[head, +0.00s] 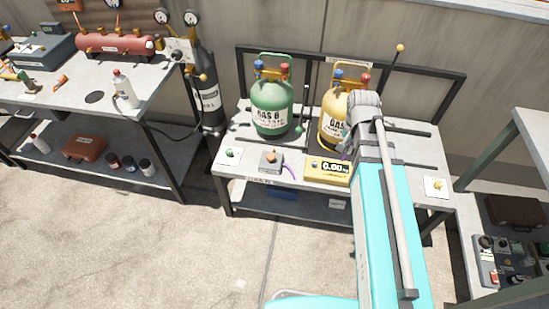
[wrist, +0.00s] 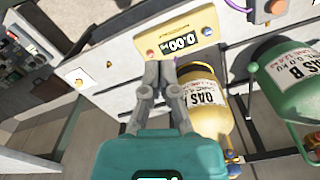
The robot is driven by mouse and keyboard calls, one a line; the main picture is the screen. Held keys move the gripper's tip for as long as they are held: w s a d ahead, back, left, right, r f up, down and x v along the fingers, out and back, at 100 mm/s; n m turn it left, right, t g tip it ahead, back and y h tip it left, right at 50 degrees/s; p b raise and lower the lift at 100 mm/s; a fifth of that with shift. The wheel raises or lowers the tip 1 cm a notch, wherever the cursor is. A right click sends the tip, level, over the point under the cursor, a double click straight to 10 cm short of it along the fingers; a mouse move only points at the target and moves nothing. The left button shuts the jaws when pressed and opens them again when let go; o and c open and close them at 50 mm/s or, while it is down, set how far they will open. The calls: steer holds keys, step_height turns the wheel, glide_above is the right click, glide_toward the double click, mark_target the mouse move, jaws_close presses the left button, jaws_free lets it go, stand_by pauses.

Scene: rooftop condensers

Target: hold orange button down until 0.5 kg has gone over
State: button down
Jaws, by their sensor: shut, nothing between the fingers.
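The orange button (head: 271,155) sits on top of a small grey box (head: 271,165) at the front of the bench. It also shows at the top edge of the wrist view (wrist: 278,6). The yellow scale display (head: 328,170) reads 0.00 and stands right of the box; in the wrist view it lies just beyond my fingertips (wrist: 177,40). A green GAS B cylinder (head: 271,108) and a yellow gas cylinder (head: 334,118) stand behind. My gripper (wrist: 160,68) is shut and empty, near the display and yellow cylinder, apart from the button. My arm partly hides the yellow cylinder.
A white card with a green knob (head: 230,154) lies left of the box, and one with a yellow knob (head: 437,186) at the bench's right. A purple cable (head: 290,168) leaves the box. A dark frame (head: 300,52) stands behind the cylinders. The left bench holds a white bottle (head: 124,90).

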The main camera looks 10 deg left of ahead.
steer(key=w+a+f+m+b, duration=0.6)
steer(key=w+a+f, duration=0.15)
steer(key=a, duration=0.35)
steer(key=m+b, duration=0.7)
steer(key=m, duration=0.1)
glide_above(274, 157)
step_height(274, 157, down, 6)
steer(key=shift+f, duration=0.25)
steer(key=shift+f, duration=0.1)
step_height(274, 157, down, 14)
steer(key=b, duration=1.4)
